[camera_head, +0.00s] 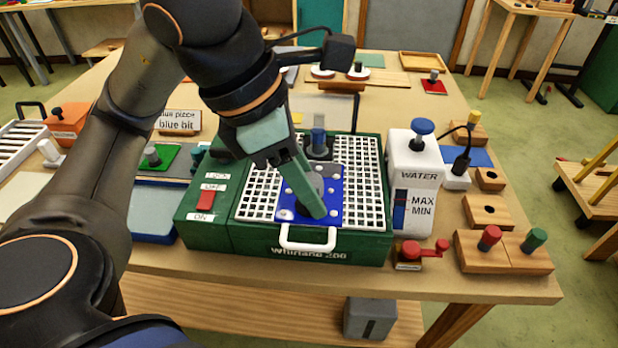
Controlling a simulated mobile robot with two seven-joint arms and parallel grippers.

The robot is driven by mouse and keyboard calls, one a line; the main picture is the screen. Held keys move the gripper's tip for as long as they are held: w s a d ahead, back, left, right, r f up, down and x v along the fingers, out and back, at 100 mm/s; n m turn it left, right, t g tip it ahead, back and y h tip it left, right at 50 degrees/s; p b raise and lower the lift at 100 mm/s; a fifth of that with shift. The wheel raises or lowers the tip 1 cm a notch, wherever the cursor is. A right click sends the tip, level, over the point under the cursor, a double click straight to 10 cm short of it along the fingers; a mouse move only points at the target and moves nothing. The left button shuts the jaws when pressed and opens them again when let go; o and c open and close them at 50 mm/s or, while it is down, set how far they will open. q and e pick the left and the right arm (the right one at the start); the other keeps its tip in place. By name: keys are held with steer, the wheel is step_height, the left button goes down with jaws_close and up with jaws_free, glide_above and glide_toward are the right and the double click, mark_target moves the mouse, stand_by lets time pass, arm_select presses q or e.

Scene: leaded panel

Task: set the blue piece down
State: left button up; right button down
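The blue piece (333,210) is a flat blue plate with pale dots and a grey middle. It is over the front of the white grid (365,170) on top of the green grinder (210,240). Whether it touches the grid or is slightly above it, I cannot tell. My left gripper (312,205) comes down from the upper left with its fingers at the middle of the piece. It appears shut on the piece, with the grip point hidden by the fingers. My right gripper is not in view.
A grey upright bit with a blue top (318,143) stands behind the piece. A white water bottle (413,180) is close on the right. The white handle (308,238) is at the grinder's front. A green piece (172,158) lies left, a red piece (434,86) back right.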

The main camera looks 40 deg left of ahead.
arm_select(q)
jaws_close()
steer(key=shift+w, duration=0.1)
